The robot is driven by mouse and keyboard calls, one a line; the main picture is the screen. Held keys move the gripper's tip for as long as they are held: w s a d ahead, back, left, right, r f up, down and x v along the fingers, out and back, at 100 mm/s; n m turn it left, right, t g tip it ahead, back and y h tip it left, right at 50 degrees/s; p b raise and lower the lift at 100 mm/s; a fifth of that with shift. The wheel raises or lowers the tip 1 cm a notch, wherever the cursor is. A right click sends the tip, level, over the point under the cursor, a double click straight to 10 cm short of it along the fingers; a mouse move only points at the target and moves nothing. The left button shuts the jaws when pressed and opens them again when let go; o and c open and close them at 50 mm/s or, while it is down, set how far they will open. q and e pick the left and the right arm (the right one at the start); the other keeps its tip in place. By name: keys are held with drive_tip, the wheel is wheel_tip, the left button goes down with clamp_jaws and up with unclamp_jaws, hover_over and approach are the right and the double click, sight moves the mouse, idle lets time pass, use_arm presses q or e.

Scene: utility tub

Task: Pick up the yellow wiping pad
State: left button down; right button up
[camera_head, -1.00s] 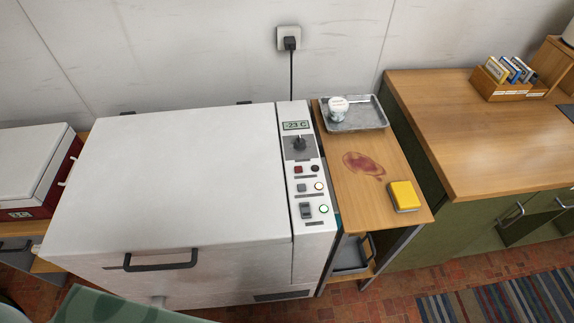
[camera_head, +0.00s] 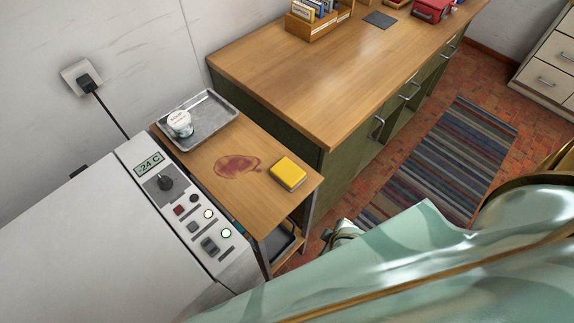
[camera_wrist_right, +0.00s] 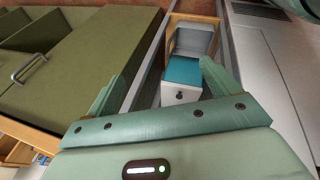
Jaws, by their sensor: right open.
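The yellow wiping pad (camera_head: 288,172) lies flat near the front right corner of the small wooden side table (camera_head: 213,184), beside a dark red stain (camera_head: 237,166). My right arm crosses the lower right of the head view. My right gripper (camera_wrist_right: 162,75) shows in the right wrist view, its two fingers apart with nothing between them. It is in front of and below the tabletop level, apart from the pad. The pad does not show in the wrist view. My left gripper is not in view.
A metal tray (camera_head: 225,112) with a white tub (camera_head: 180,123) stands behind the stain. The white freezer (camera_head: 70,250) is on the left, a green cabinet (camera_head: 345,165) on the right. Below, a teal-topped box (camera_wrist_right: 183,72) shows. A striped rug (camera_head: 450,160) lies on the floor.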

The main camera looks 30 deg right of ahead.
drive_tip(key=w+a+r+t+p, duration=0.1)
drive_tip(key=w+a+r, duration=0.15)
drive_tip(key=r, duration=0.45)
drive_tip(key=w+a+r+t+y+p, duration=0.1)
drive_tip(key=w+r, duration=0.3)
drive_tip(key=r, duration=0.3)
drive_tip(key=w+a+r+t+p, duration=0.1)
drive_tip(key=w+r, duration=0.2)
drive_tip(key=r, duration=0.5)
drive_tip(key=w+a+r+n+g+y, duration=0.1)
drive_tip(key=w+a+r+y, duration=0.15)
drive_tip(key=a, duration=0.35)
drive_tip(key=w+a+r+n+g+y, duration=0.1)
drive_tip(key=w+a+r+n+y, duration=0.15)
drive_tip(key=a, duration=0.35)
drive_tip(key=m+g+h+b, duration=0.3)
drive_tip(key=m+g+h, duration=0.2)
drive_tip(key=m, duration=0.1)
hover_over(288, 171)
wheel_tip(288, 171, down, 11)
drive_tip(key=shift+s+a+f, duration=0.1)
drive_tip(key=shift+a, duration=0.05)
drive_tip(key=f+b, duration=0.1)
drive_tip(key=f, duration=0.1)
drive_tip(key=f+b, duration=0.1)
drive_tip(key=f, duration=0.2)
drive_tip(key=shift+d+f, duration=0.2)
drive_tip(key=shift+f, duration=0.05)
